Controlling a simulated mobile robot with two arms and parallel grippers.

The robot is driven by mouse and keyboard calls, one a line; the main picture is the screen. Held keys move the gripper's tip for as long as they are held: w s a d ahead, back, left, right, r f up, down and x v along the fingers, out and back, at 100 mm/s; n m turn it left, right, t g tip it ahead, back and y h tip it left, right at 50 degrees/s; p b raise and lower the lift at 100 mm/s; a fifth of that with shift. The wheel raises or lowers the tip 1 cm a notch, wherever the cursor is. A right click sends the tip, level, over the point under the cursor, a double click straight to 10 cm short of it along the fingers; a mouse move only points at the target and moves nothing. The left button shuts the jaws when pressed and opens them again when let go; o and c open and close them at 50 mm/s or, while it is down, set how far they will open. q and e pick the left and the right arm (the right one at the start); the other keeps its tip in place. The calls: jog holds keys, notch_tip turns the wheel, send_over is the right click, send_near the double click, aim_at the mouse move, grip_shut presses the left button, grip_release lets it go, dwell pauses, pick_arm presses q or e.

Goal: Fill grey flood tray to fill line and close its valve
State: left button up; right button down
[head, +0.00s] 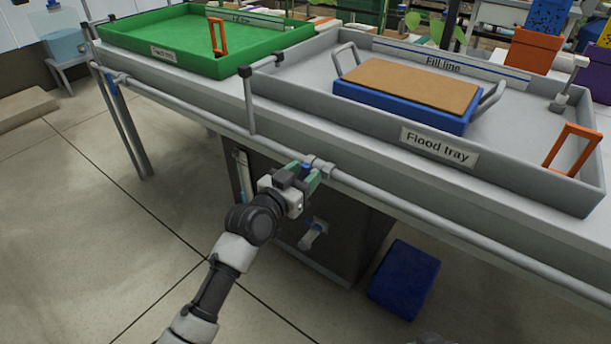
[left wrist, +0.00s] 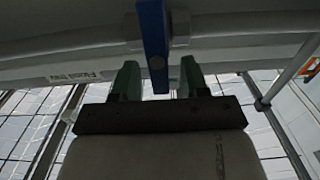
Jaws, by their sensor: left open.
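The grey flood tray (head: 400,122) stands on the bench at the right, with a "Flood tray" label on its front wall. A "Fill line" strip (head: 450,65) runs along its back wall. I cannot make out water in it. A valve (head: 320,166) sits on the pipe along the bench front, below the tray. Its blue lever (left wrist: 153,45) hangs between the green fingers of my left gripper (left wrist: 159,66) in the left wrist view. My left gripper (head: 308,177) is open, with gaps visible beside the lever.
A blue block with a brown top (head: 405,100) sits inside the grey tray. A green tray (head: 190,58) stands at the left. A dark cabinet (head: 345,245) and a blue box (head: 404,280) are below the bench.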

pick_arm(q)
jog(key=shift+w+d, duration=0.3)
jog(key=shift+w, duration=0.1)
pick_arm(e)
jog(key=shift+w+a+r+t, duration=0.15)
jog(key=shift+w+t, duration=0.15)
jog(key=shift+w, duration=0.1)
pick_arm(q)
jog(key=shift+c, duration=0.2)
grip_shut()
pick_arm(e)
jog(key=shift+s, duration=0.1)
